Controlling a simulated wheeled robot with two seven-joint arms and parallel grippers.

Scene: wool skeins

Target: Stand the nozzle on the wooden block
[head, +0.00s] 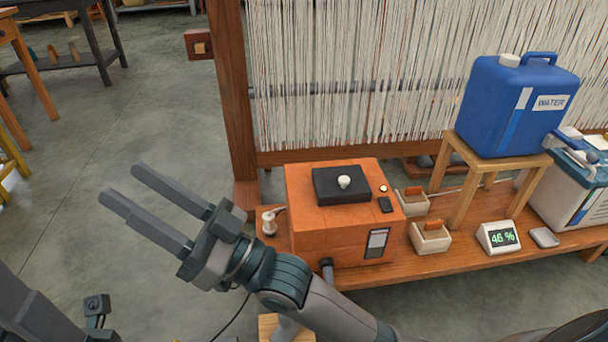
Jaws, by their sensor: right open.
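My right gripper (120,182) is open and empty, reaching left over bare floor, well apart from the orange box. A small white nozzle-like fitting (269,222) stands at the left end of the wooden bench, beside the orange box. A white knob-like piece (344,182) sits on the black plate on top of that box; I cannot tell for sure which is the nozzle. A pale wooden block (268,326) shows at the bottom edge, partly hidden by my right arm. My left gripper is not in view.
The orange box (305,235) stands on the wooden bench (460,262) before a loom with hanging threads (345,75). A blue water can (500,110) stands on a wooden stool (465,190). Small trays (432,240) and a 46 % display (500,238) lie right.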

